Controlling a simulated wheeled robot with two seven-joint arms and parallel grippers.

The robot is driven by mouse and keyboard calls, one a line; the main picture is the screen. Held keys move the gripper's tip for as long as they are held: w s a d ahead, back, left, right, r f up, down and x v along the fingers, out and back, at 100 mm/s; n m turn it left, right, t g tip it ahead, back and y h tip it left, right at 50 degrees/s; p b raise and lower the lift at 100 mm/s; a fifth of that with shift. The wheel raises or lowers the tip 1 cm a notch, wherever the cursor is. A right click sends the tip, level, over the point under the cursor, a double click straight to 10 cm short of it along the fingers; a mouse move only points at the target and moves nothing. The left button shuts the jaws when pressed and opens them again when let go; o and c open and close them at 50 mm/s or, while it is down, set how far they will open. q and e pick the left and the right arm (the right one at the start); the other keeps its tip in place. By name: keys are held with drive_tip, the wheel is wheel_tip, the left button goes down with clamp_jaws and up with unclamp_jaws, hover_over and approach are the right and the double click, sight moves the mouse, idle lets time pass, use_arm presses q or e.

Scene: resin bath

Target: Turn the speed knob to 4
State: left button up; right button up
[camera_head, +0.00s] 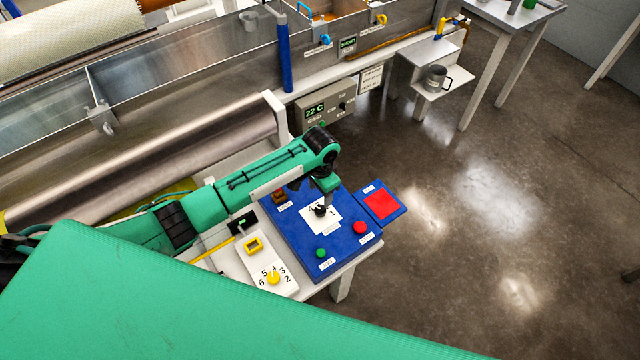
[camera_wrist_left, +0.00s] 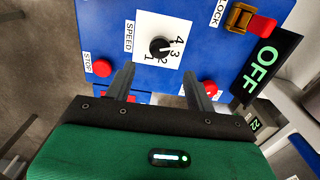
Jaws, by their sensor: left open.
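The speed knob (camera_head: 320,211) is black and sits on a white dial plate on the blue control panel (camera_head: 292,235). In the left wrist view the knob (camera_wrist_left: 159,46) has the numbers 1 to 4 beside it and a SPEED label. A small pale mark shows on the knob, but I cannot tell which number it points to. My left gripper (camera_head: 325,190) points down close above the knob. In the left wrist view its fingers (camera_wrist_left: 158,76) are spread and empty, with the knob beyond the gap between their tips. My right gripper is out of view.
The panel also carries a green button (camera_head: 321,253), a red STOP button (camera_wrist_left: 102,68) and a LOCK switch (camera_wrist_left: 240,18). A black display (camera_wrist_left: 265,62) reads OFF. A yellow knob (camera_head: 273,278) sits on a white numbered plate. A red pad (camera_head: 381,205) is at the right.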

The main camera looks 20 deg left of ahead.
use_arm(q)
drive_tip(key=shift+r+b, duration=0.4)
drive_tip(key=shift+r, duration=1.85)
drive_tip(key=shift+f, duration=0.1)
